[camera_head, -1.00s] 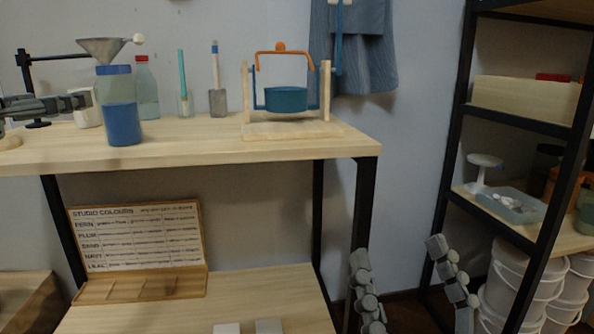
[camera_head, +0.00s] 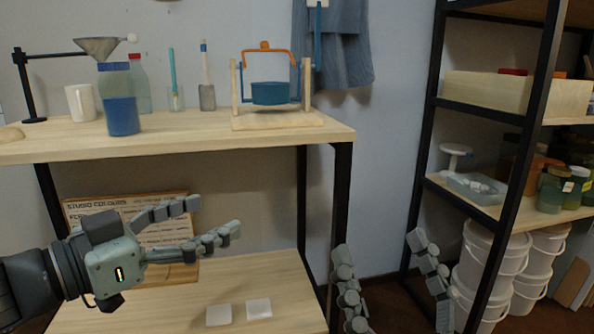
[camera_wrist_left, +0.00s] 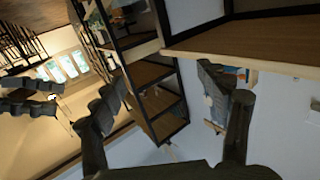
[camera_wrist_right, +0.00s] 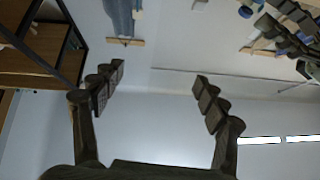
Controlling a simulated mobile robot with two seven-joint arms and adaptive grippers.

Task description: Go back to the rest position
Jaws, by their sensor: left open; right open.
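My left gripper (camera_head: 212,222) comes in from the left in the head view. Its fingers are apart and empty, in front of the lower shelf and the studio colours board. Its fingers also show in the left wrist view (camera_wrist_left: 170,115), with nothing between them. My right gripper (camera_head: 388,272) shows at the bottom of the head view, pointing up, with its fingers apart and empty. It stands right of the bench leg. In the right wrist view (camera_wrist_right: 155,95) only wall and room show between its fingers.
The bench top (camera_head: 180,145) carries a blue jar (camera_head: 122,115), a funnel stand (camera_head: 27,85), a white mug (camera_head: 80,102) and a blue pot (camera_head: 271,93) on a wooden frame. Two white tiles (camera_head: 219,315) lie on the lower shelf. A black-framed shelf (camera_head: 424,130) stands right, with white buckets (camera_head: 492,250).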

